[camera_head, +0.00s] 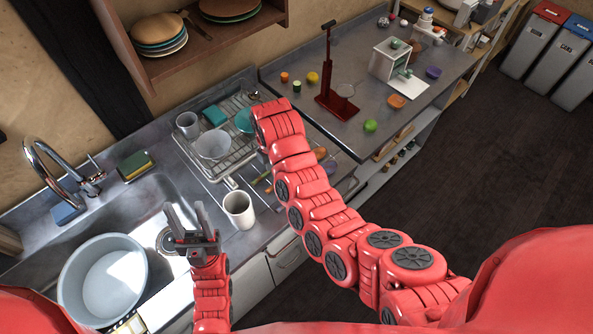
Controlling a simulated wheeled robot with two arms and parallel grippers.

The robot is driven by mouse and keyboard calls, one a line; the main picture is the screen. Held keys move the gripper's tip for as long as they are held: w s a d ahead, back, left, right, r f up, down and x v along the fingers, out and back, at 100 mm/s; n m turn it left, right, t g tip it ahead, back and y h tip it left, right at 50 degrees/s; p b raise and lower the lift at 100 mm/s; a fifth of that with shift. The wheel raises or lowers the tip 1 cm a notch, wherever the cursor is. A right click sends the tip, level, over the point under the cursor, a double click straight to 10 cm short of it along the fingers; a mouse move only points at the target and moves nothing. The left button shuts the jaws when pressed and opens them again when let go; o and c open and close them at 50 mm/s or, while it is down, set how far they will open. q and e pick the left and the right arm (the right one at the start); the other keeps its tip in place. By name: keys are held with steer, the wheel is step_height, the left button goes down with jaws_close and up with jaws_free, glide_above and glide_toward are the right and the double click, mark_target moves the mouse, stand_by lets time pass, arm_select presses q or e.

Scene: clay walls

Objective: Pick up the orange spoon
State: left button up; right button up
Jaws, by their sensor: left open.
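My left gripper (186,207) is open and empty, fingers pointing up in the picture, over the right part of the sink near the counter edge. A small orange piece (320,153) shows just right of my right arm on the counter. It may be part of the orange spoon, but it is too small and covered to tell. My left gripper is well to the left of it and apart from it. My right arm reaches up across the counter, and its gripper does not show. The arm hides part of the counter between the drying rack and the right-hand worktop.
A white cup (238,209) stands right of my left gripper. A large pale basin (103,278) sits in the sink. The drying rack (222,165) holds dishes. A red stand (338,103) and several small items are on the right-hand worktop. A shelf overhangs the rack.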

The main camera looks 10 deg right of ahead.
steer(key=shift+d+f+p, duration=0.15)
steer(key=shift+f+p, duration=0.2)
steer(key=shift+p, duration=0.15)
steer(key=f, duration=0.1)
steer(key=f+p, duration=0.1)
steer(key=f, duration=0.1)
steer(key=shift+s+d+f+p, duration=0.1)
steer(key=shift+d+p, duration=0.1)
steer(key=shift+p, duration=0.1)
steer(key=shift+f, duration=0.75)
jaws_close()
